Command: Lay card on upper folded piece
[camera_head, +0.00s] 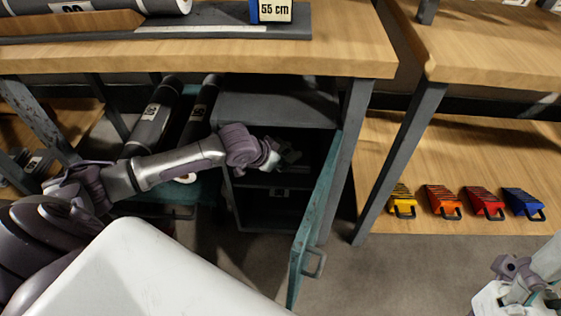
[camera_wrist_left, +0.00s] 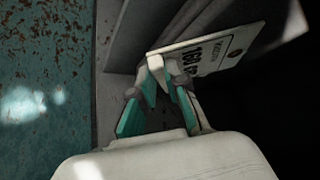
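My left gripper (camera_head: 290,157) reaches into the upper space of an open dark grey cabinet (camera_head: 275,108). In the left wrist view its teal-padded fingers (camera_wrist_left: 165,82) have a dark gap between them. A white card (camera_wrist_left: 210,52) with black print, apparently reading 160, is right at the fingertips, tilted in the picture. Whether the fingers grip it I cannot tell. A dark grey surface lies behind the card; I cannot make out a folded piece clearly.
The teal cabinet door (camera_head: 317,225) stands open on the right, close to my left gripper. A wooden tabletop (camera_head: 345,50) is above. Grey rolls (camera_head: 152,118) lie left of the cabinet. Several coloured handled items (camera_head: 442,201) sit on a low wooden shelf to the right.

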